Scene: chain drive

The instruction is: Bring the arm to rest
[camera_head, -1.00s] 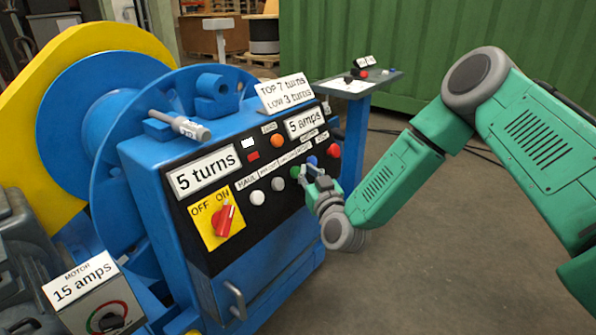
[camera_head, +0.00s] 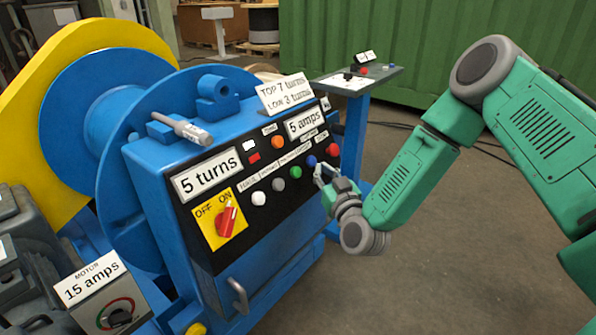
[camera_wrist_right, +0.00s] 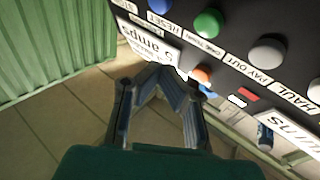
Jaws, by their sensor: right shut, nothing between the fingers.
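My right gripper (camera_head: 320,172) is shut and empty, just off the right part of the black control panel (camera_head: 232,253), below the blue button (camera_head: 311,161) and red button (camera_head: 332,150). In the right wrist view its fingers (camera_wrist_right: 160,72) meet at the tips, with the panel beyond them. The green button (camera_head: 295,172) is uncovered and also shows in the wrist view (camera_wrist_right: 208,23). My right arm (camera_head: 405,180) reaches in from the right, bent at the elbow. My left gripper is not in view.
The blue machine cabinet (camera_head: 140,165) carries the panel, a red ON/OFF switch (camera_head: 227,222) and labels. A blue stand (camera_head: 348,130) is behind the gripper. A motor box (camera_head: 115,312) is at lower left. Open floor (camera_head: 440,270) lies right of the cabinet.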

